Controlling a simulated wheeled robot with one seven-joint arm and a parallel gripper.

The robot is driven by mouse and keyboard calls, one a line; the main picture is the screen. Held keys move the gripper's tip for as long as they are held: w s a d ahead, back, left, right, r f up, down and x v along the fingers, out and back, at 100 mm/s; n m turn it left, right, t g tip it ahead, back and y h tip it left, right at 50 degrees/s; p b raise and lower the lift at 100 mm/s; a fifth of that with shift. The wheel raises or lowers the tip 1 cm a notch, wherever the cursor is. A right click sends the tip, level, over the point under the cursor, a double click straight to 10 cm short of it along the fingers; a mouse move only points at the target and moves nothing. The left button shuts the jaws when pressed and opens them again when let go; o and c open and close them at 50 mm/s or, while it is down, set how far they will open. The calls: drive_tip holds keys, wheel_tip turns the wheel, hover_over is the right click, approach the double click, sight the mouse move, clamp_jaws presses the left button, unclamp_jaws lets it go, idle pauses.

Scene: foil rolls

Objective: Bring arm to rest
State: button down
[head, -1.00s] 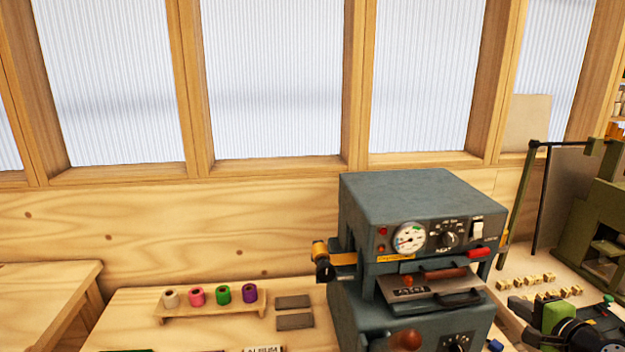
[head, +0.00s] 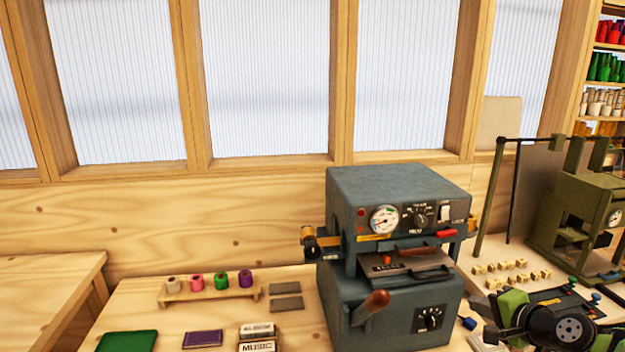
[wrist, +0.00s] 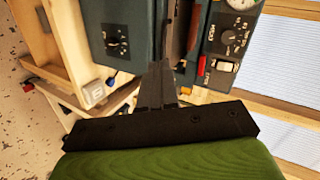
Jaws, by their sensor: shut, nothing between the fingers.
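My gripper (wrist: 160,75) shows in the wrist view, its dark fingers together with nothing between them. It is in front of a blue-grey foil press, whose dial and switches show sideways there. In the head view the press (head: 392,300) stands on the bench, with a gold foil roll (head: 308,240) at its left side. Part of my green and black arm (head: 560,330) shows at the lower right, beside the press. I cannot make out the fingers in the head view.
A small wooden rack (head: 210,293) holds white, pink, green and purple rolls. Grey plates, a green pad (head: 127,341), a purple booklet (head: 203,339) and lettered blocks (head: 257,346) lie on the bench. Small wooden blocks (head: 510,270) and an olive machine (head: 580,215) stand right.

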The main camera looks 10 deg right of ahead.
drive_tip(key=s+a+r+n+g, duration=0.25)
drive_tip(key=s+a+n, duration=0.2)
drive_tip(key=a, duration=0.65)
drive_tip(key=s+a+r+n+g, duration=0.1)
drive_tip(key=s+a+n+g, duration=0.3)
drive_tip(key=a, duration=0.6)
drive_tip(key=s+a+n+h, duration=0.1)
drive_tip(key=s+a+n, duration=0.1)
drive_tip(key=s, duration=0.7)
drive_tip(key=s+a+f+n, duration=0.1)
drive_tip(key=s+a+n, duration=0.2)
drive_tip(key=s, duration=0.6)
drive_tip(key=shift+a+n+h, duration=0.15)
drive_tip(key=shift+n+h, duration=0.25)
drive_tip(key=shift+n, duration=0.05)
